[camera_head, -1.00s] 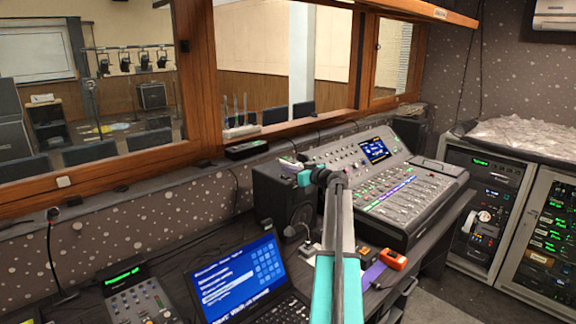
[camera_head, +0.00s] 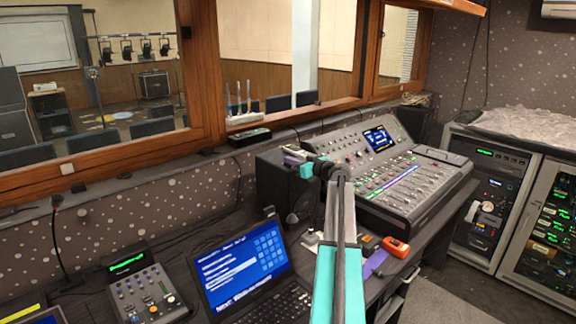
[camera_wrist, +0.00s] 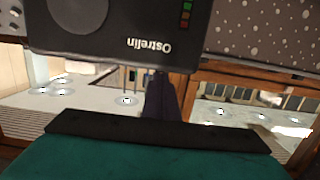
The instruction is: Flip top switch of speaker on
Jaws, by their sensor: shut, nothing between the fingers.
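The speaker (camera_head: 272,185) is a dark box on the desk between the laptop and the mixing console, partly hidden behind my arm. In the wrist view, which looks upside down, its dark front (camera_wrist: 110,22) fills the upper left, with a round cone and the label "Ostrelin". A short column of small green, red and orange elements (camera_wrist: 186,14) lies at the front's right side; I cannot tell their switch positions. My gripper (camera_head: 290,156) is over the speaker's top in the head view. In the wrist view my gripper (camera_wrist: 162,80) is shut and empty, its tip near the label edge.
The mixing console (camera_head: 400,180) stands right of the speaker. An open laptop (camera_head: 245,270) and a small control box (camera_head: 145,292) are on the desk at the front left. The wooden window frame (camera_head: 130,155) runs behind. An orange device (camera_head: 396,247) lies right of my arm.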

